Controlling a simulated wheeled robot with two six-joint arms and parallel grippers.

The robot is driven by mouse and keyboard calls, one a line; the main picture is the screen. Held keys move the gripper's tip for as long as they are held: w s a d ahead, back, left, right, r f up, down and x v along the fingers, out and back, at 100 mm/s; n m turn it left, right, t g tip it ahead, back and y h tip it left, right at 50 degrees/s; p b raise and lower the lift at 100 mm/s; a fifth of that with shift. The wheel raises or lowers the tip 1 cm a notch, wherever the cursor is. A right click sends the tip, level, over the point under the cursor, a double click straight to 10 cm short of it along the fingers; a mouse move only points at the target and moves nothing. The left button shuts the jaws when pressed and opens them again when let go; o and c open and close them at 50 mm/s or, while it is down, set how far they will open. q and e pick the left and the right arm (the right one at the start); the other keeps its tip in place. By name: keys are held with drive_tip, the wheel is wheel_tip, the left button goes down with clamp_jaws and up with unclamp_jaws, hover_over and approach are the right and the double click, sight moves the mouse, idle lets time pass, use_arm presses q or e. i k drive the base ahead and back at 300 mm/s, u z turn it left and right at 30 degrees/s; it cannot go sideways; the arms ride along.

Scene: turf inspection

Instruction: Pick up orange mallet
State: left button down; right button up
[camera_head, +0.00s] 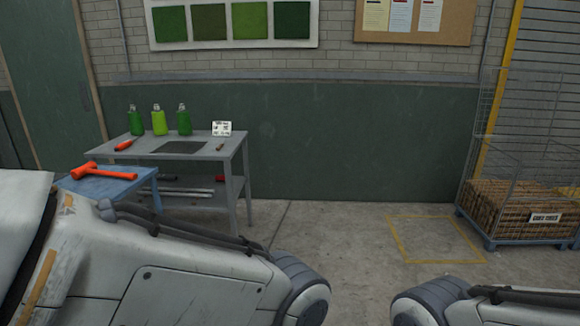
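An orange mallet (104,172) lies on a small blue table (115,187) at the left of the head view. Its head is at the left and its handle points right. My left arm's white links fill the lower left and hide the near part of the blue table. Part of my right arm shows at the lower right edge. Neither gripper is in the picture. Nothing is seen touching the mallet.
A grey workbench (228,146) behind the blue table carries several green bottles (159,121), an orange-handled tool (124,145) and a small card (222,128). A wire cage (487,213) stands at the right. The yellow-outlined floor square (434,240) is clear.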

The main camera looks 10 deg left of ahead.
sight(91, 168)
drive_tip(key=u, duration=0.9)
drive_tip(key=i, duration=1.6)
drive_tip(key=u, duration=0.95)
